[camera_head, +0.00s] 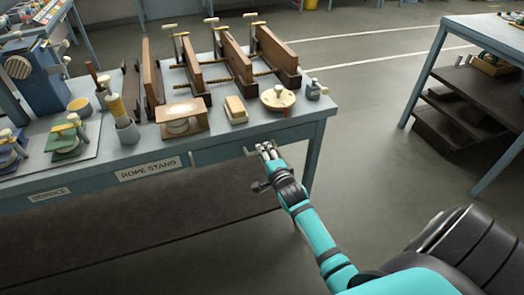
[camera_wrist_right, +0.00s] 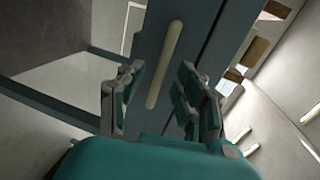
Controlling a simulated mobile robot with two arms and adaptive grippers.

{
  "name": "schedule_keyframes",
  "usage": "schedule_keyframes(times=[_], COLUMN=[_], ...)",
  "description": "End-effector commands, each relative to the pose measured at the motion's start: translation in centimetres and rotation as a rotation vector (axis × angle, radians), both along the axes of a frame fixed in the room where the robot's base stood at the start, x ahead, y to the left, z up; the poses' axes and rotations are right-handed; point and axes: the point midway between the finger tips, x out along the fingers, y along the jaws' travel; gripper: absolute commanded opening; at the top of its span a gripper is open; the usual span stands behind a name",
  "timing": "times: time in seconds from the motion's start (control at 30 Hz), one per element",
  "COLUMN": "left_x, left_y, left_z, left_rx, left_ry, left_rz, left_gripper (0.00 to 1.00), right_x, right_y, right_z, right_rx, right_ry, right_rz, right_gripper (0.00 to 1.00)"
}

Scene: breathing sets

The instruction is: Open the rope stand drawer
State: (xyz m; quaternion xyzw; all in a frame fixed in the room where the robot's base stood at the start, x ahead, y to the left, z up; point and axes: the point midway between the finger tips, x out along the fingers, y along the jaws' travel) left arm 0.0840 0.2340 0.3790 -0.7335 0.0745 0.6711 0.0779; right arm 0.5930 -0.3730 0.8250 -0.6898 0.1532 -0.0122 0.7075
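The rope stand is a blue-grey bench (camera_head: 318,112) with a "ROPE STAND" label (camera_head: 148,168) on its front. The drawer front (camera_head: 222,151) lies right of the label and looks flush with the bench. Its pale bar handle (camera_head: 247,151) is partly covered by my right gripper (camera_head: 266,152). In the right wrist view the handle (camera_wrist_right: 166,60) runs between the spread fingers of my right gripper (camera_wrist_right: 160,88). The fingers are open on either side of it; I cannot tell whether they touch it. My left gripper is not in view.
On the bench top stand wooden clamp frames (camera_head: 235,58), a wooden block (camera_head: 182,118), a round wooden disc (camera_head: 278,97) and a small metal piece (camera_head: 313,90). Another table (camera_head: 480,38) stands at the right. The floor (camera_head: 385,150) between them is clear.

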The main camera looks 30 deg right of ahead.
Motion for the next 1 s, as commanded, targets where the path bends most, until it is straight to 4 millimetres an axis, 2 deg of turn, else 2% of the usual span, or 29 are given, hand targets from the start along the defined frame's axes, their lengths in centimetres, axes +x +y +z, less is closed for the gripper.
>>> schedule_keyframes(times=[0.03,0.2,0.5,0.53,0.8,1.0], left_x=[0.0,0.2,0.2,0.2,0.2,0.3], left_y=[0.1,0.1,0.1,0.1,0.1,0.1], left_z=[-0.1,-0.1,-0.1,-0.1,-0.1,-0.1], left_rx=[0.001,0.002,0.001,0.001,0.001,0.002], left_ry=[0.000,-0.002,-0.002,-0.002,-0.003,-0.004], left_rz=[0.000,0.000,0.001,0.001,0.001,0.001], left_gripper=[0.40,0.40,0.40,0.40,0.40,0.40], right_x=[0.7,2.0,2.2,2.2,2.1,2.1], right_y=[-0.1,-0.5,-0.5,-0.5,-0.5,-0.5], right_z=[-0.1,-0.4,-0.5,-0.5,-0.5,-0.5], right_rx=[0.001,-0.001,0.000,0.000,0.000,0.000], right_ry=[-0.001,0.000,0.001,0.001,0.001,0.001], right_rz=[0.000,0.000,0.000,0.000,0.000,0.000], right_gripper=[0.34,0.34,0.34,0.33,0.00,0.00])
